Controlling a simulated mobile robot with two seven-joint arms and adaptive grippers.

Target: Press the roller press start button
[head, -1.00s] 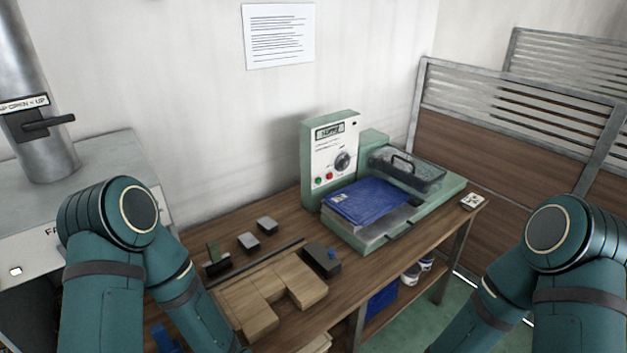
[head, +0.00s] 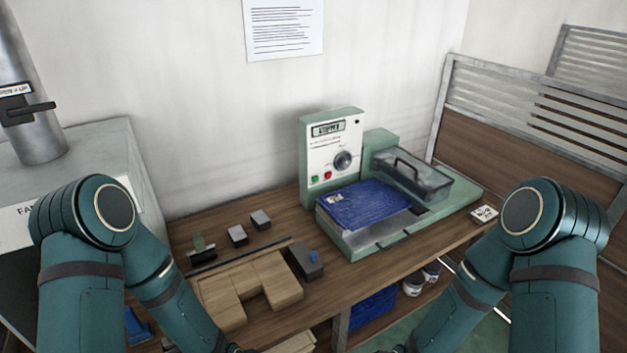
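The roller press (head: 352,238) is a pale green machine on the wooden bench. Its upright white control panel (head: 333,150) has a small dark display reading "STOPPED", a dark round knob (head: 342,160), a green button (head: 315,178) and a red button (head: 328,175) beside it. Which button is the start button is not legible; one is green. A blue panel (head: 365,205) lies on the press bed, with a clear cover with a handle (head: 412,174) to its right. My two arms come in from the lower left and lower right. Both grippers are below the picture's edge.
A white card (head: 484,214) lies at the right end. A slatted partition (head: 540,130) stands to the right; a grey machine (head: 80,165) stands left.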

